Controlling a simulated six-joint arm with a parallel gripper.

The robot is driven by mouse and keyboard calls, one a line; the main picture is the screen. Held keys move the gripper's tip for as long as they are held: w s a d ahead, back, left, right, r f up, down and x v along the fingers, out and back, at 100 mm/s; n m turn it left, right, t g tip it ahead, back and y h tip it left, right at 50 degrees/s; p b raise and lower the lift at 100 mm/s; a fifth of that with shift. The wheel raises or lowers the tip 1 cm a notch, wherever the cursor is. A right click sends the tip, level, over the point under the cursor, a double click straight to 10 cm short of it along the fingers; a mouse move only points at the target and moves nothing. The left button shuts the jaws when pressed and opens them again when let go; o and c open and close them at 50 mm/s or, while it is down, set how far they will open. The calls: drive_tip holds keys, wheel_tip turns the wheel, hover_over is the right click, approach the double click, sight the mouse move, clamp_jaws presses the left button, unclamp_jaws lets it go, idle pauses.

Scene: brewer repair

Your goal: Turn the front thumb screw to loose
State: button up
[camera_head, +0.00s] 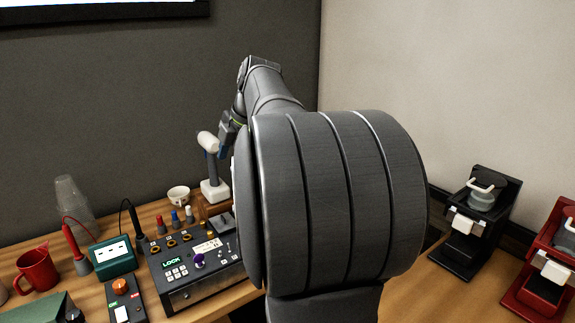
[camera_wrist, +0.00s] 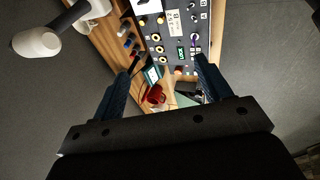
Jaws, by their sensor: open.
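My gripper (camera_wrist: 168,62) is open, with nothing between its two dark fingers in the wrist view. It points towards the bench from above. In the head view my own arm hides most of it. A dark control box (camera_head: 190,270) with a green LOCK display, knobs and brass-ringed sockets stands on the wooden bench. The same box (camera_wrist: 183,18) shows beyond the fingertips in the wrist view, apart from them. A black brewer (camera_head: 463,246) and a red brewer (camera_head: 530,289) stand at the right in the head view. I cannot make out which part is the front thumb screw.
A white-headed stand (camera_head: 214,188) and a white cup (camera_head: 178,195) are behind the box. A teal meter (camera_head: 112,256), a red mug (camera_head: 38,271) and a switch box (camera_head: 123,300) are at its left. Bare bench (camera_head: 440,288) lies before the black brewer.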

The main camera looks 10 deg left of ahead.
sight(210, 232)
drive_tip(key=c, duration=0.7)
drive_tip(key=shift+w+f+m, duration=0.15)
drive_tip(key=shift+m, duration=0.65)
drive_tip(key=shift+c, duration=1.1)
drive_tip(key=w+a+f+n+g, duration=0.1)
drive_tip(key=w+a+f+n, duration=0.15)
drive_tip(key=n, duration=1.35)
drive_tip(key=w+a+f+n+g, duration=0.1)
drive_tip(key=w+f+n+g, duration=0.2)
drive_tip(key=n, duration=1.4)
drive_tip(key=shift+t, duration=0.6)
drive_tip(key=x, duration=1.2)
drive_tip(key=d+x, duration=0.1)
drive_tip(key=x, duration=0.5)
drive_tip(key=shift+s+f, duration=0.25)
